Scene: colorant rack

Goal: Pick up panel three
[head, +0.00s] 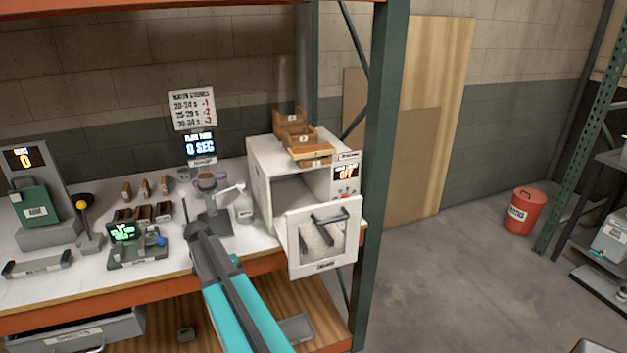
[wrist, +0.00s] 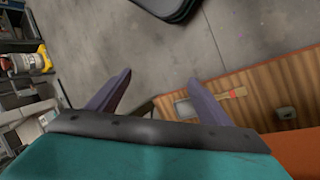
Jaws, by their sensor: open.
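Small wooden panels with pale number labels stand in stepped wooden holders (head: 294,130) on top of the white oven (head: 262,160) in the head view. The labels are too small for me to tell which one is panel three. Several other small wooden pieces (head: 146,188) stand on the bench to the left. My gripper (wrist: 158,98) is open in the wrist view, its two purple fingers spread with nothing between them. It faces the floor and a lower wooden shelf. No panel shows in the wrist view. In the head view my arm crosses the front of the bench, and its fingers are not clear.
The oven door (head: 322,238) hangs open at the bench's front. A green rack post (head: 378,180) stands just right of the oven. A small stand (head: 214,205) and a jar (head: 243,210) sit left of the oven. The floor (head: 440,270) at right is mostly clear.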

